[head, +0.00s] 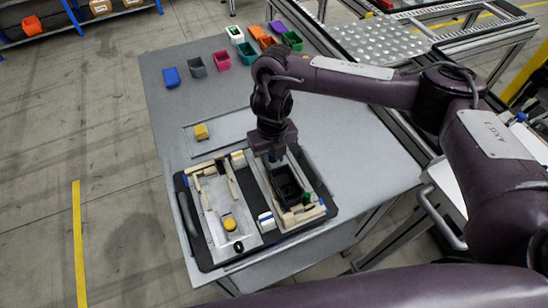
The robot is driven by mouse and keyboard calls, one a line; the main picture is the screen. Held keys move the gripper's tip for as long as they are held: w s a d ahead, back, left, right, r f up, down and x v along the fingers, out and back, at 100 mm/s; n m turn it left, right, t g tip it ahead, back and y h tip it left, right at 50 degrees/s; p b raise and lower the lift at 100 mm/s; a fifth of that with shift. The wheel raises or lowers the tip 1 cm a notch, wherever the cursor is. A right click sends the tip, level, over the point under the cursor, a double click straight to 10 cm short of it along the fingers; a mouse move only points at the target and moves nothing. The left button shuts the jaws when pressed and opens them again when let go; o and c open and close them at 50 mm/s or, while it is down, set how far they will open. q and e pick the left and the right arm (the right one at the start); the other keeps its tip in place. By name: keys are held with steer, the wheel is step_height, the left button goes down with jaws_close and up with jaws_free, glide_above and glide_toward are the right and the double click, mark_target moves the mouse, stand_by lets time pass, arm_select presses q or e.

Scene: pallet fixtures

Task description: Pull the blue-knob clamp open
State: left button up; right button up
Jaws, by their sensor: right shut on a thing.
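The pallet (182,203) is a dark board with a handle on its left side, lying on the grey table. It carries two light fixtures side by side. The right fixture (262,181) holds a black open bin (288,186). My right gripper (275,154) points down at the far end of this fixture, just behind the bin. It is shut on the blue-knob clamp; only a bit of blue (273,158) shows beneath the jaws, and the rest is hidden. My left gripper is out of view.
A yellow block (201,131) lies on a grey plate behind the pallet. Several coloured bins, including a blue one (171,77), stand at the table's back.

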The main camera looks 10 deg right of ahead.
steer(key=shift+w, duration=0.15)
steer(key=shift+w+a+b, duration=0.1)
steer(key=shift+w+b, duration=0.25)
steer(key=shift+w+a+b, duration=0.15)
steer(key=shift+w+b, duration=0.15)
steer(key=shift+w, duration=0.55)
steer(key=o, duration=0.8)
steer(key=shift+s, duration=0.1)
steer(key=shift+c, duration=0.2)
step_height(320, 180, up, 8)
steer(key=p, duration=0.7)
